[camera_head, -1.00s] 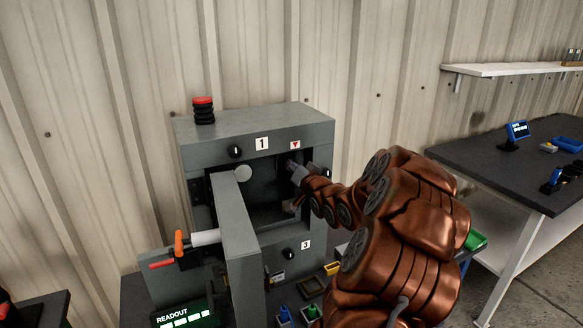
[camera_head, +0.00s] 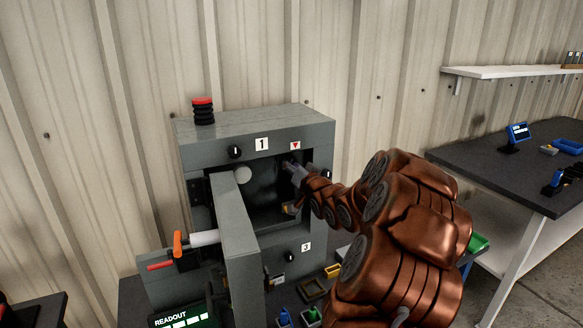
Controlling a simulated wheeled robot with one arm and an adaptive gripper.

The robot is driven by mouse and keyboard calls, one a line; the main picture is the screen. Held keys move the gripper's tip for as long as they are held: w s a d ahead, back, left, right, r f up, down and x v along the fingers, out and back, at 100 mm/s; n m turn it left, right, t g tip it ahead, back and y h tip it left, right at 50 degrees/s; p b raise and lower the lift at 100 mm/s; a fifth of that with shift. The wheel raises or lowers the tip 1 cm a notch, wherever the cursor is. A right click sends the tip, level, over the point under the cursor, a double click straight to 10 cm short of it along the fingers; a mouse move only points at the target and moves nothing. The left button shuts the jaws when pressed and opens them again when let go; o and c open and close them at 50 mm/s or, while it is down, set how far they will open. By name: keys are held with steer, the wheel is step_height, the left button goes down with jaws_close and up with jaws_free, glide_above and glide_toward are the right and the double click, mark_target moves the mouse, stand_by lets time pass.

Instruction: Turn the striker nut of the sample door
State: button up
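The grey enclosure (camera_head: 210,153) stands on a dark bench with its sample door (camera_head: 238,255) swung open toward me. My gripper (camera_head: 290,168) is at the right side of the door opening, just below the red triangle mark (camera_head: 295,146). My copper arm reaches in from the right. The striker nut cannot be made out; it may be hidden at the gripper tips. The fingers are too small to tell whether they are open or shut, or touching anything.
An orange-handled lever (camera_head: 178,244) and white cylinder (camera_head: 205,238) stick out left of the door. A readout (camera_head: 182,320) and small bins (camera_head: 312,289) sit in front. A side table (camera_head: 480,165) stands at right. A red-topped stack (camera_head: 203,110) stands on the enclosure.

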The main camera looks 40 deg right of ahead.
steer(key=shift+s, duration=0.1)
steer(key=v, duration=1.1)
steer(key=shift+s+a, duration=0.2)
steer(key=shift+s, duration=0.15)
